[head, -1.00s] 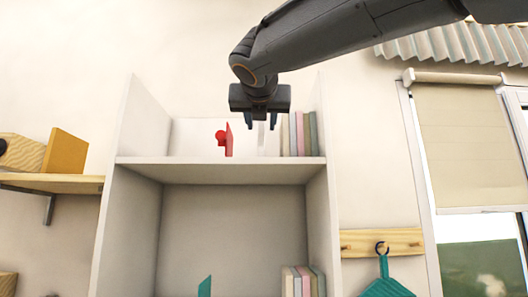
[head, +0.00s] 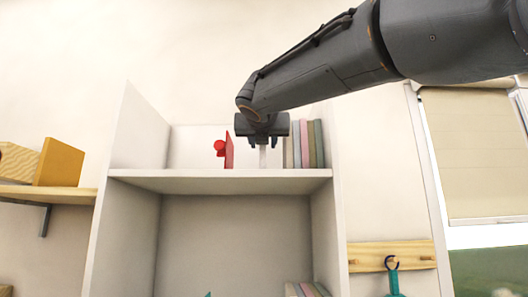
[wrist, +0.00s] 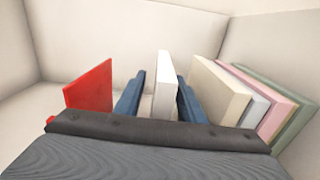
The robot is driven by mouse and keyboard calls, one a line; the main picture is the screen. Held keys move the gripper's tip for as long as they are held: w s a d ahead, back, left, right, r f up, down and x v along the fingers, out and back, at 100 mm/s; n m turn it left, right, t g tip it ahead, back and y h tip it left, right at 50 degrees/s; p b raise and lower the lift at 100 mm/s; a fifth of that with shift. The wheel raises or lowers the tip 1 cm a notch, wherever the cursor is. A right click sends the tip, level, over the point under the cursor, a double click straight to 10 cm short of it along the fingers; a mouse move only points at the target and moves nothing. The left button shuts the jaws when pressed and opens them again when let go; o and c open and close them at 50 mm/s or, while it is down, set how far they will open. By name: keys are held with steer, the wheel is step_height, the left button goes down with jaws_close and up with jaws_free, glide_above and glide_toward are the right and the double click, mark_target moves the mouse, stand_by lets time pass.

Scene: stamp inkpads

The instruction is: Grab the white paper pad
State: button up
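A thin white pad (wrist: 164,88) stands upright on the top shelf of the white bookcase; I take it to be the white paper pad. In the wrist view it stands between the two blue fingers of my gripper (wrist: 157,98), with a visible gap on the left side and a narrow one on the right. My gripper is open around it. In the head view my gripper (head: 263,143) is over the top shelf, and the pad (head: 263,158) shows below and between the fingertips. The pad's lower part is hidden by my gripper in the wrist view.
A red upright piece (wrist: 90,88) with a round knob stands left of the pad. Several books (wrist: 225,90) stand close on the right, cream, white, pink and green. The shelf board (head: 220,177) runs below, with side walls left and right.

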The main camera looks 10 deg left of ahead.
steer(key=shift+w, duration=0.35)
steer(key=shift+c, duration=0.4)
jaws_close()
steer(key=shift+r, duration=0.1)
